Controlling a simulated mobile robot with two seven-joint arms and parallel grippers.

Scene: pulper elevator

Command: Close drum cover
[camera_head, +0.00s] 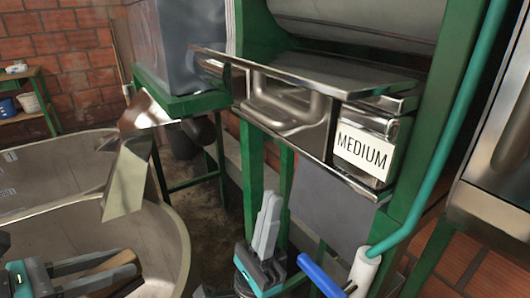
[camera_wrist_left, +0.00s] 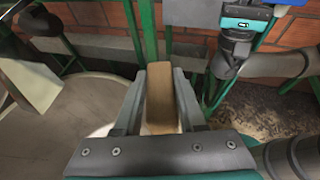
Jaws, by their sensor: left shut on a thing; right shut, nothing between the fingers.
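The polished metal drum (camera_head: 365,15) shows at the top of the green-framed machine in the head view. A bent metal plate (camera_head: 320,70) juts out below it, above a shiny tray with a "MEDIUM" label (camera_head: 362,152). I cannot tell which part is the drum cover. My left gripper (camera_head: 130,265) is low at the left, shut on a wooden piece (camera_wrist_left: 160,97), which lies between its fingers in the left wrist view. My right gripper (camera_head: 270,205) points upward in front of the machine, below the tray. Its fingers are together and empty.
A large round vat (camera_head: 145,235) lies at the left, with a metal chute (camera_head: 128,175) above it. A teal pipe (camera_head: 450,125) runs down the machine's right side. A blue handle (camera_head: 320,277) is near my right gripper. A green table (camera_head: 35,95) stands at the back left.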

